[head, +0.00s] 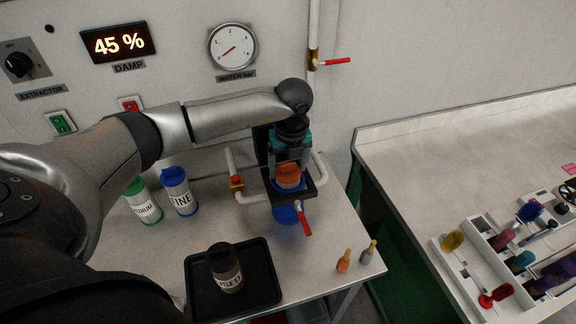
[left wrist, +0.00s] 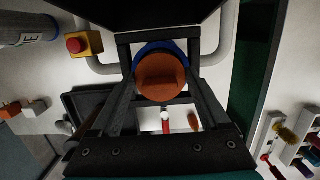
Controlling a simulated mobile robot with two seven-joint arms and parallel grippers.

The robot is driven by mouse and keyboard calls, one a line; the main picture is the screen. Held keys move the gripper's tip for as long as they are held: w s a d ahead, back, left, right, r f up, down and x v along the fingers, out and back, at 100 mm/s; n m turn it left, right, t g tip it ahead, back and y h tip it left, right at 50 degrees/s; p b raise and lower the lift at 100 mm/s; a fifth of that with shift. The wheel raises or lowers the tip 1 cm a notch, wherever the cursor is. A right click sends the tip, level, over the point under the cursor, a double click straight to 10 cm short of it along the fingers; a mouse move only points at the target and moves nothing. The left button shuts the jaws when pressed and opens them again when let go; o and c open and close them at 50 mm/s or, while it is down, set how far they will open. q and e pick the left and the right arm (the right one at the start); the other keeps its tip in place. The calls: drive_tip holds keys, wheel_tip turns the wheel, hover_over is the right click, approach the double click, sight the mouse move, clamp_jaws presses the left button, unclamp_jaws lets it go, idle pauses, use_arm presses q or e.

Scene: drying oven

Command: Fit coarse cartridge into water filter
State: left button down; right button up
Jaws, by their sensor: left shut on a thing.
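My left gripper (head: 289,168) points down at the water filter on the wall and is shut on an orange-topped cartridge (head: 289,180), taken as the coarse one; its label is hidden. In the left wrist view the round orange top (left wrist: 162,78) sits between the fingers, with a blue ring (left wrist: 160,47) partly around it. The filter's blue bowl (head: 286,214) shows below the black bracket (head: 311,185). I cannot tell how deep the cartridge sits. A dark cartridge marked USED (head: 226,269) stands in the black tray (head: 272,290). My right gripper is not in view.
The green-capped cartridge (head: 142,202) and blue FINE cartridge (head: 179,192) stand left of the filter. Two small-handled tools (head: 343,261) stand at the table's right edge.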

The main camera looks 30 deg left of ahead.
use_arm(q)
drive_tip(key=shift+f, duration=0.2)
drive_tip(key=shift+f, duration=0.2)
unclamp_jaws()
drive_tip(key=shift+r, duration=0.15)
drive_tip(key=shift+r, duration=0.4)
wheel_tip(320, 180, up, 11)
drive_tip(key=s+d, duration=0.1)
drive_tip(key=shift+d+b, duration=0.15)
drive_tip(key=shift+b, duration=0.3)
